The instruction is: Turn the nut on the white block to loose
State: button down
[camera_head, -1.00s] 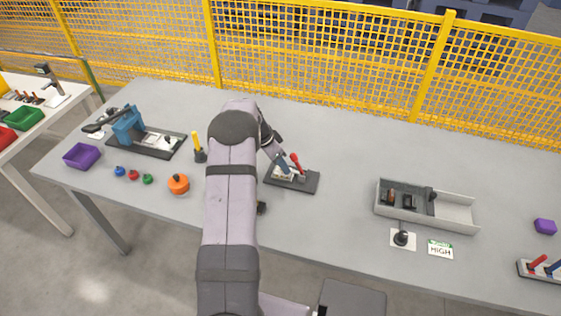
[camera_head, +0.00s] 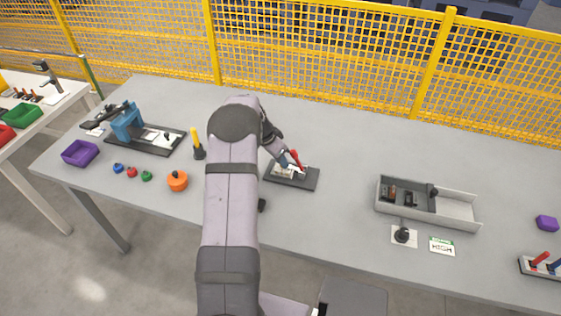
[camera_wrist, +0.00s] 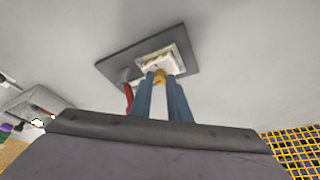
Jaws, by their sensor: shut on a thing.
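The white block (camera_head: 281,172) sits on a dark base plate (camera_head: 309,184) near the middle of the table. In the wrist view the white block (camera_wrist: 175,53) is at the top centre, with a brass-yellow nut (camera_wrist: 160,74) on its near side. My gripper (camera_wrist: 160,80) has its two blue fingers close together around the nut, which is partly hidden between them. In the head view my gripper (camera_head: 284,161) is tilted over the plate, just above the block; the nut cannot be made out there.
A red lever (camera_head: 296,158) rises from the same plate, close to my fingers; it also shows in the wrist view (camera_wrist: 128,98). A grey tray (camera_head: 456,209) stands to the right, with a black knob (camera_head: 402,235) in front. A yellow-handled post (camera_head: 196,141) stands left. Table between plate and tray is clear.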

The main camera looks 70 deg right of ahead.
jog(key=shift+s+a+n+t+h, duration=0.1)
jog(key=shift+n+t+h, duration=0.2)
jog(key=shift+n, duration=0.75)
jog(key=shift+s+n+t+h, duration=0.1)
jog(key=shift+n+t, duration=0.3)
jog(key=shift+n, duration=0.65)
jog(key=c, duration=1.7)
grip_release()
jog(key=shift+o, duration=0.2)
jog(key=b+v, duration=0.2)
jog(key=v, duration=0.5)
jog(key=shift+r, duration=0.15)
jog(key=shift+w+a, duration=0.1)
